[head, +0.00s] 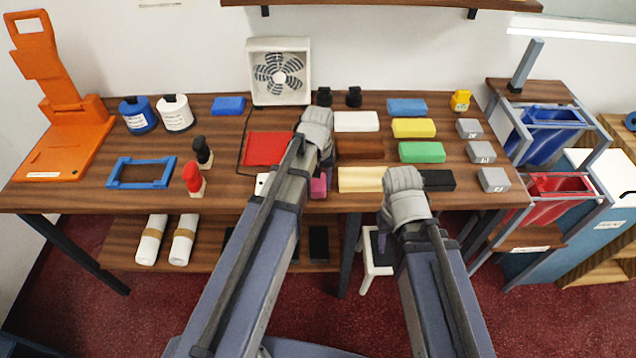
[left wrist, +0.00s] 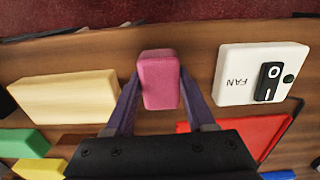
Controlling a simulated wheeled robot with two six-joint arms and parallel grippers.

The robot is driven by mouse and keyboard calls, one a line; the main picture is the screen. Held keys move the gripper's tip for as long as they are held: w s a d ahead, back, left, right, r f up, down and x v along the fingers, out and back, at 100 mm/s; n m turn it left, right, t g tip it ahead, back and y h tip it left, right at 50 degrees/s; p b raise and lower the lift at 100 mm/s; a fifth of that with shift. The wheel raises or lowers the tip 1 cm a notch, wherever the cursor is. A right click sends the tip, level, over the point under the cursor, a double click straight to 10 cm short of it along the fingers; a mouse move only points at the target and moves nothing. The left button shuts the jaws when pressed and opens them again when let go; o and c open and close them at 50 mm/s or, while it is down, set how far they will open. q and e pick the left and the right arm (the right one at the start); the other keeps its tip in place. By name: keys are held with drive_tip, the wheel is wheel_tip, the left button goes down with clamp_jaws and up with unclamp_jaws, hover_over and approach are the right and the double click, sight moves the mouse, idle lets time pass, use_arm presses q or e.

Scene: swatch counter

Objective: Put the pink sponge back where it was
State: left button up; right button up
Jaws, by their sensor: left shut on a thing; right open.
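The pink sponge (left wrist: 158,82) is between the two fingers of my left gripper (left wrist: 159,95), which is shut on it, in the left wrist view. In the head view a small part of the sponge (head: 318,187) shows below my left wrist, near the table's front edge. I cannot tell whether its underside touches the table. My right gripper (head: 405,190) is over the front edge, between the cream block (head: 361,179) and the black block (head: 438,181); its fingers are mostly hidden. It is open.
A white FAN switch box (left wrist: 243,75) and a red sheet (head: 268,148) lie near the sponge. Brown (head: 360,148), white (head: 356,121), green (head: 421,152), yellow (head: 413,128) and blue (head: 407,106) blocks stand in rows behind. A fan (head: 279,72) is at the back.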

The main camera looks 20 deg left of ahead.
sight(318, 182)
use_arm(q)
drive_tip(key=o, duration=1.3)
drive_tip(key=shift+r, duration=0.15)
wheel_tip(318, 182, up, 12)
drive_tip(key=p, duration=1.3)
drive_tip(key=s+d+m, duration=0.2)
drive_tip(key=s+d, duration=0.1)
drive_tip(key=s, duration=0.1)
drive_tip(key=s+d+m, duration=0.2)
drive_tip(key=s+d, duration=0.2)
drive_tip(key=s, duration=0.1)
drive_tip(key=s+d+m+y, duration=0.1)
drive_tip(key=s+d+m, duration=0.2)
drive_tip(key=s, duration=0.2)
drive_tip(key=shift+d, duration=0.2)
